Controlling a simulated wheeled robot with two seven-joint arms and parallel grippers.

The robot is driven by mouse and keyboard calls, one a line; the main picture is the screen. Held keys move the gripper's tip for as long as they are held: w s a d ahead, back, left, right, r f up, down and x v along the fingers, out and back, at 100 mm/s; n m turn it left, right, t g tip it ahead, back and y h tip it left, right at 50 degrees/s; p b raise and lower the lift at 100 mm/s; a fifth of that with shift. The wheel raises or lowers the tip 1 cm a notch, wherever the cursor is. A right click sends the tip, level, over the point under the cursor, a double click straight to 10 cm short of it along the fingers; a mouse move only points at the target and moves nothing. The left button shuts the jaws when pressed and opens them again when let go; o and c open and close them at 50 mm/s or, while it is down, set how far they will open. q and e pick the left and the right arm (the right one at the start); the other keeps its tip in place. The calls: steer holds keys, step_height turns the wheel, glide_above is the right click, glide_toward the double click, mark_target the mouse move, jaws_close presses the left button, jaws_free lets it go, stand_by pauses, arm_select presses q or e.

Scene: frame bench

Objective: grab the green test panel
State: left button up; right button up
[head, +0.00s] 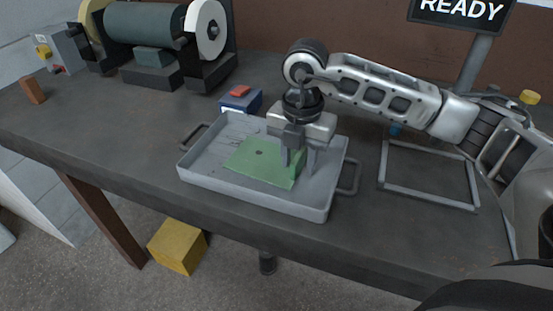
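The green test panel (252,164) is a thin sheet with a small dark hole, lying in the grey metal tray (252,195). It lies flat or nearly so; I cannot tell if its right edge is raised. My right gripper (299,169) points down over the panel's right edge, inside the tray. Its two fingers show apart, one over the panel's right part and one just beyond its edge. A strip of green shows between the fingers. I cannot tell whether they touch the panel. My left gripper is not in view.
A bench grinder (150,40) stands at the back left. A small blue box with a red top (240,98) sits behind the tray. An empty grey frame (428,202) lies right of the tray. A yellow block (177,246) is on the floor.

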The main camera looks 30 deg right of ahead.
jaws_close()
